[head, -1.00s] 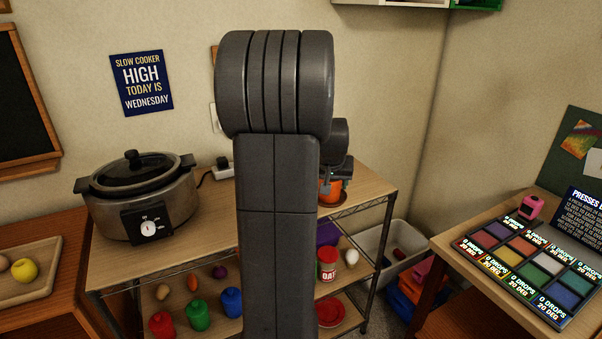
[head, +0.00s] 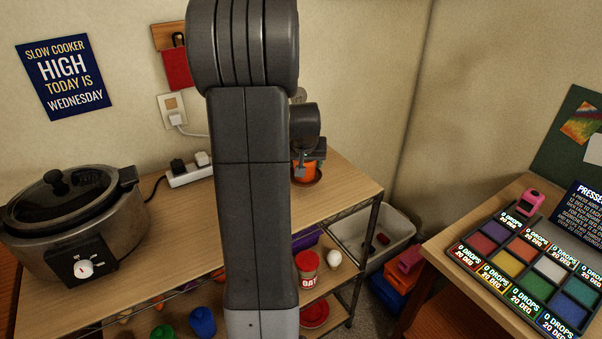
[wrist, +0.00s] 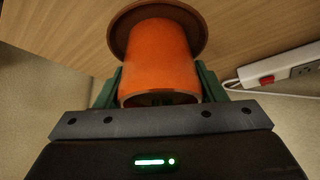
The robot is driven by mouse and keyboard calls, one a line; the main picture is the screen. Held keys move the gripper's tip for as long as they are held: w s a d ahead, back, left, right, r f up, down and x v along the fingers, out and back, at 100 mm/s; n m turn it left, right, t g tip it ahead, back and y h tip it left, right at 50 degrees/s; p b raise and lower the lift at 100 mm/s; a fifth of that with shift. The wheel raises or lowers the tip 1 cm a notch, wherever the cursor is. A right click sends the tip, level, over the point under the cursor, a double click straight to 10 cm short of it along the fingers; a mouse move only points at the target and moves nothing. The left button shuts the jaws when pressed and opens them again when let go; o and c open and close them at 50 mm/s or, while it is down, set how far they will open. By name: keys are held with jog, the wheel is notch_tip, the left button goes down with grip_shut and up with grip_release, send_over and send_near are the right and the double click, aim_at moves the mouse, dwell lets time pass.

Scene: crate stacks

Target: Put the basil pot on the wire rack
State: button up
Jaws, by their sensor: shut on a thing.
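An orange pot (head: 304,169) stands on a brown saucer (head: 316,180) on the wooden top of the shelf unit, partly hidden behind my arm. In the wrist view, the pot (wrist: 160,62) sits between the green fingers of my gripper (wrist: 160,88), with the saucer (wrist: 122,32) beyond it. My gripper (head: 302,158) is shut on the pot. I see no leaves, so I cannot confirm that it is the basil pot. No separate wire rack is clearly visible; the shelf unit has wire edging (head: 350,216).
A slow cooker (head: 40,238) stands left on the shelf top, with a power strip (head: 188,177) behind. Below are an oats can (head: 307,282) and an egg (head: 334,258). A grey bin (head: 400,240) stands right of the shelf. A paint tray (head: 525,262) lies on the right table.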

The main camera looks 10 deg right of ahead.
jog(key=shift+f, duration=1.95)
jog(key=shift+f, duration=0.2)
jog(key=o, duration=1.2)
jog(key=shift+r, duration=0.1)
jog(key=shift+s+r, duration=0.1)
jog(key=shift+r, duration=0.25)
jog(key=v, duration=1.1)
jog(key=shift+s+a+r, duration=0.1)
jog(key=shift+s+r, duration=0.1)
jog(key=shift+r, duration=0.05)
